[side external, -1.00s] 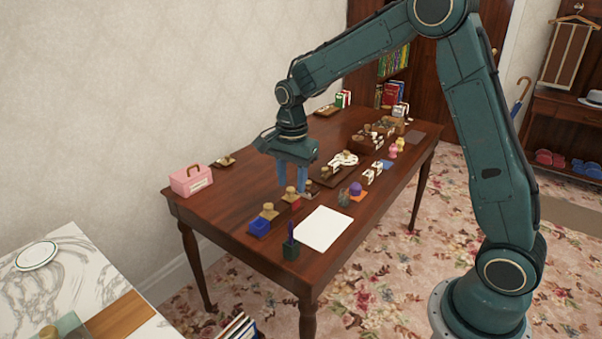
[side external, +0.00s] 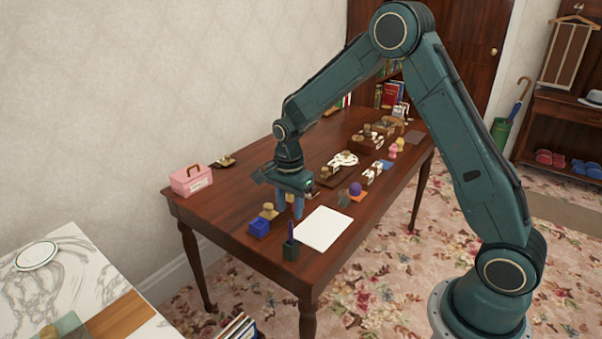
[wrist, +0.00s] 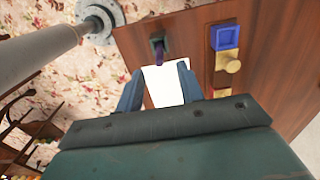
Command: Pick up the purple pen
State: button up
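The purple pen (side external: 290,231) stands upright in a small dark green holder (side external: 291,250) near the front corner of the wooden table. In the wrist view the pen (wrist: 160,50) pokes out of the holder (wrist: 157,38), beyond my fingertips. My gripper (side external: 289,213) points down over the table, behind the pen and above it. In the wrist view my gripper (wrist: 158,75) has its two blue fingers apart, with nothing between them but the white paper below. The pen's lower part is hidden in the holder.
White paper (side external: 324,229) lies right of the holder. A blue block (side external: 259,227) and a tan stamp (side external: 269,210) sit to its left. A pink box (side external: 191,180) stands at the table's left end. Several small items crowd the table farther back.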

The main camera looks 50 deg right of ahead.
aim_at(291, 221)
jog(key=shift+f, duration=1)
jog(key=shift+f, duration=0.1)
jog(key=shift+f, duration=2.5)
jog(key=shift+c, duration=0.5)
grip_shut()
